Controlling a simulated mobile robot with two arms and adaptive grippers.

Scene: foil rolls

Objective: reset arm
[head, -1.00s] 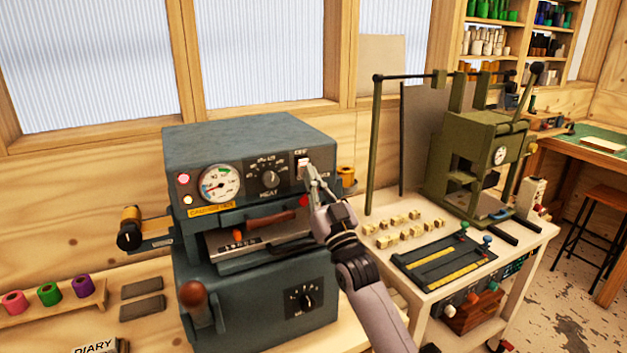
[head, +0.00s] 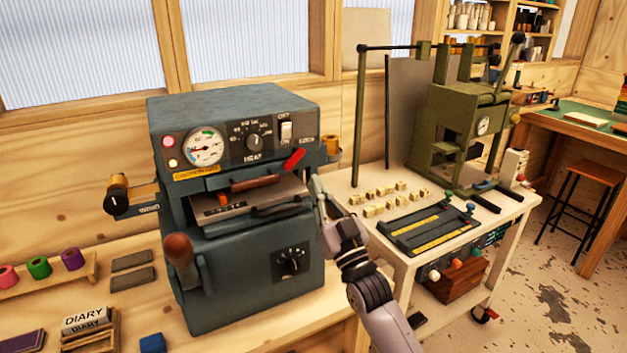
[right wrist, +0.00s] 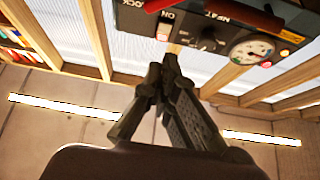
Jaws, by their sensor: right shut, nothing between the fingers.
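My right gripper (head: 318,188) is shut and empty. It is in the air just right of the grey-blue foil machine (head: 232,108), beside its front, and apart from the white rocker switch (head: 287,131). In the right wrist view the shut fingers (right wrist: 165,75) point up towards the machine's panel (right wrist: 215,22), which shows upside down with the switch (right wrist: 164,26), heat knob (right wrist: 207,40) and gauge (right wrist: 250,50). A red lever (head: 293,160) shows below the switch. My left gripper is not in view.
A white cart (head: 350,192) right of the machine carries small brass blocks (head: 385,200), a dark type tray (head: 428,230) and a green press (head: 450,125). A wooden bench (head: 130,300) runs under the machine. A stool (head: 590,180) stands far right.

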